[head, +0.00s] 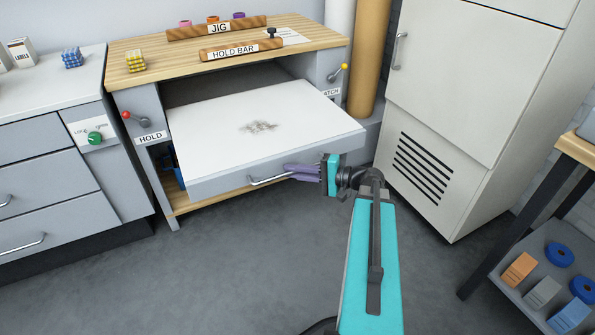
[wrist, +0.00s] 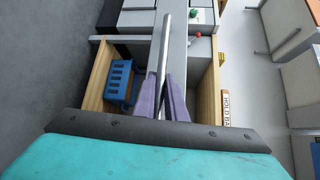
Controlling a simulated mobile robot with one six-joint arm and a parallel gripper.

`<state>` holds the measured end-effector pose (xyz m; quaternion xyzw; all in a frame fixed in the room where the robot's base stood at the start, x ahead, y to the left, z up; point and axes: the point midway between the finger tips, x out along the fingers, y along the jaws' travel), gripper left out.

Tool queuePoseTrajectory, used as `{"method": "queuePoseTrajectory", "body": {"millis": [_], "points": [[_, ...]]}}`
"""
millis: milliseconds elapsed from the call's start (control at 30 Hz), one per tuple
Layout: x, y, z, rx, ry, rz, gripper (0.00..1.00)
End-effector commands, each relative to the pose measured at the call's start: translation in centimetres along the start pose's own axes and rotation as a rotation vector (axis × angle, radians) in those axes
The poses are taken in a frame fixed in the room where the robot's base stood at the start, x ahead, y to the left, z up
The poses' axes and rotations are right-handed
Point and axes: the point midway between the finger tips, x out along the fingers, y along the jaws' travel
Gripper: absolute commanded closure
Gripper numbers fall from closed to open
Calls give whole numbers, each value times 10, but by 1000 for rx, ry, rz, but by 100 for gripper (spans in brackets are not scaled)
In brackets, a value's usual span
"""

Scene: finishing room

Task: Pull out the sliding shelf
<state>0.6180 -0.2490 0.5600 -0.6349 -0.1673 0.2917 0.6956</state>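The sliding shelf (head: 215,125) is a white board with a grey front, standing well out from the opening under the wooden bench top. A faint grey-brown smudge marks its top. Its silver bar handle (head: 268,180) runs along the front face; its right end is hidden by my gripper. My gripper (head: 288,173) has purple fingers and is at the right part of the handle. In the wrist view the handle (wrist: 165,40) passes between the fingers (wrist: 160,85), which are close on both sides of it. The gripper looks shut on the handle.
A red-knobbed lever (head: 127,115) stands by the HOLD label, and a yellow-knobbed lever (head: 343,67) is at the right post. The HOLD BAR (head: 240,51) lies on the bench top. A blue basket (wrist: 118,80) sits below the shelf. A white cabinet (head: 465,90) stands right. Floor in front is clear.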

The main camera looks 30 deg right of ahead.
Motion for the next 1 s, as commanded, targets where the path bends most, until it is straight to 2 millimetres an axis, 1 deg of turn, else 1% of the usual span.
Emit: {"method": "queuePoseTrajectory", "body": {"millis": [33, 100, 133, 433, 667, 867, 1000], "points": [[2, 0, 6, 1, -20, 0, 86], [1, 0, 5, 1, -17, 0, 74], [0, 0, 5, 1, -15, 0, 71], [-4, 0, 0, 1, -4, -1, 71], [-14, 0, -1, 1, -1, -1, 71], [-34, -1, -1, 1, 0, -1, 71], [-53, -1, -1, 1, 0, -2, 71]]}}
